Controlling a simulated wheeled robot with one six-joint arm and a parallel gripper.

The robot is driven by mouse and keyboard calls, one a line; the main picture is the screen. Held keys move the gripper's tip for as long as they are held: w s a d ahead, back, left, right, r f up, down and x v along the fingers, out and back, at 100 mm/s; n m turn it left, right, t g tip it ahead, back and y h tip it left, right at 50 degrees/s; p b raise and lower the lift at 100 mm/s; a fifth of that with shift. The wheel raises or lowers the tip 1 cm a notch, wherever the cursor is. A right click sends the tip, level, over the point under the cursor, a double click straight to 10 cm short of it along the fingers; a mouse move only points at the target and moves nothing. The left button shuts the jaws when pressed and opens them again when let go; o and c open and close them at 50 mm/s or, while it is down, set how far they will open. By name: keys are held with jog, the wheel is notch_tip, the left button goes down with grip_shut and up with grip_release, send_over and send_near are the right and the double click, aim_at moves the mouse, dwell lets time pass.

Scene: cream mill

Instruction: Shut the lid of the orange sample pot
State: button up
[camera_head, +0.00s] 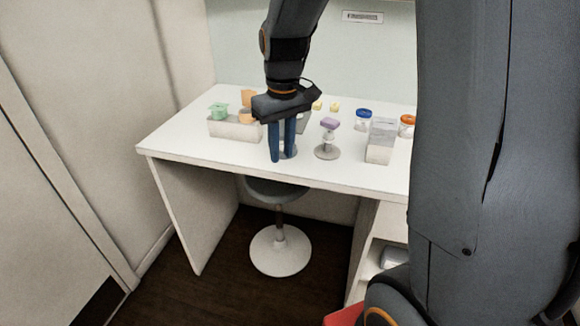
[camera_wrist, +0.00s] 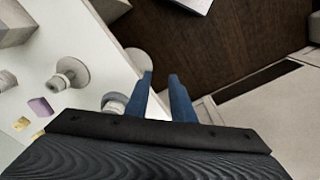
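The orange sample pot (camera_head: 244,117) is in the white rack at the left of the table in the head view, partly hidden by my gripper. An orange flap, seemingly its lid, stands raised above it (camera_head: 248,97). My gripper (camera_head: 282,160) points down to the right of the rack, near the table's front edge. Its two blue fingers are apart with nothing seen between them. In the wrist view the fingers (camera_wrist: 161,77) also show a gap. The orange pot is not visible in the wrist view.
A green pot (camera_head: 219,111) shares the white rack (camera_head: 226,130). A purple piece on a stand (camera_head: 330,124), a grey box (camera_head: 381,141), a blue-lidded jar (camera_head: 364,118) and an orange-lidded jar (camera_head: 407,124) stand to the right. A stool (camera_head: 280,250) is under the table.

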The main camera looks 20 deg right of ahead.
jog(key=shift+m, duration=0.4)
jog(key=shift+s+f, duration=0.2)
jog(key=shift+s, duration=0.6)
jog(key=shift+s+f, duration=0.25)
jog(key=shift+s, duration=0.55)
jog(key=shift+s+f, duration=0.2)
jog(key=shift+s, duration=0.6)
